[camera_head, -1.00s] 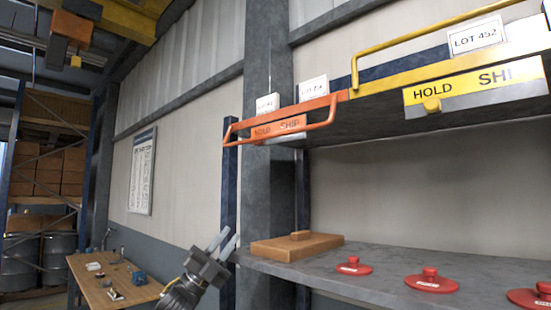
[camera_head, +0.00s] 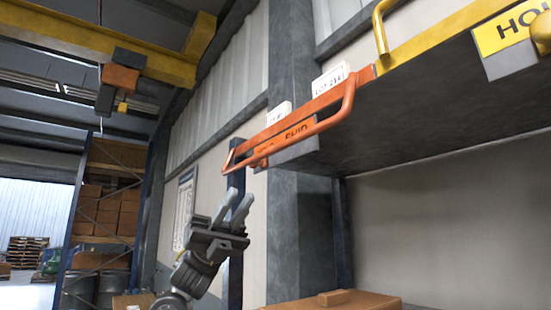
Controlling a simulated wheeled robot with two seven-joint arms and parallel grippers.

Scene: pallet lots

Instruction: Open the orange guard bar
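The orange guard bar (camera_head: 338,114) runs along the front edge of the upper shelf, standing out in front of an orange label plate that it partly covers. White lot cards (camera_head: 331,78) stand behind it on the shelf. My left gripper (camera_head: 232,207) is below and to the left of the bar's left end, apart from it. Its two grey fingers point up, with a gap between them, and hold nothing. My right gripper is not in view.
A yellow guard bar (camera_head: 381,30) and a yellow HOLD plate (camera_head: 506,34) are on the shelf to the right. The shelf's dark underside (camera_head: 430,110) overhangs a brown wooden block (camera_head: 335,300) below. A dark blue upright (camera_head: 236,270) stands just behind my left gripper.

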